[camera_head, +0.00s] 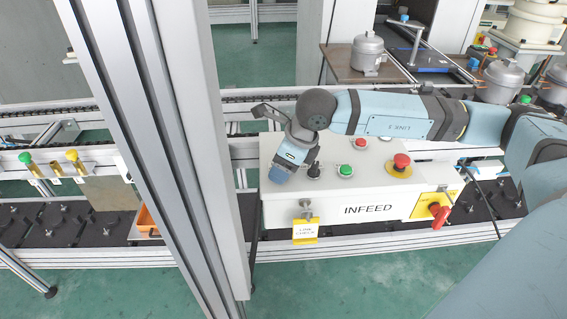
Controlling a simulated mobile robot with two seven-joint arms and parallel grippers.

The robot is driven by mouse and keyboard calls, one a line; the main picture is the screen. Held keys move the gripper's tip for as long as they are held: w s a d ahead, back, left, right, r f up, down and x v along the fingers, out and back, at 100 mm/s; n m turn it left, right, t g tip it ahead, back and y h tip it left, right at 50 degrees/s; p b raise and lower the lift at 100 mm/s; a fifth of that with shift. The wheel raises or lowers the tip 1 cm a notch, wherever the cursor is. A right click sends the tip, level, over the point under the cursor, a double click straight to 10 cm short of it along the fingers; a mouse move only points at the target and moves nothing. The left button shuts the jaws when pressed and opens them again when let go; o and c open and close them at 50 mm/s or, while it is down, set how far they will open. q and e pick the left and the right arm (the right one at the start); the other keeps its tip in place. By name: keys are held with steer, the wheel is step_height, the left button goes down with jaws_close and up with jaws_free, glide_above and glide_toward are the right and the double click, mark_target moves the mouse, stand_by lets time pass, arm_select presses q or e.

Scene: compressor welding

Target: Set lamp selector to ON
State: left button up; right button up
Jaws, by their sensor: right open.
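A grey control box labelled INFEED (385,209) stands at the middle of the head view. A small black selector knob (314,171) is on its top panel, left of a green button (346,170); I take it for the lamp selector. Its lettering and exact pointer direction are too small to read. My right gripper (279,175) reaches in from the right, pointing down over the left part of the panel, just left of the knob. It is open, with nothing seen between its fingers. Whether it touches the panel cannot be told. My left gripper is not in view.
The panel also holds a red button (361,143) and a red emergency stop (401,161). A red rotary switch (437,213) and a yellow hanging tag (305,231) are on the front. A large aluminium post (165,130) stands left of the box. Conveyors run behind.

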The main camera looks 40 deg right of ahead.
steer(key=v, duration=1.4)
steer(key=shift+w+a, duration=0.1)
steer(key=shift+a, duration=0.05)
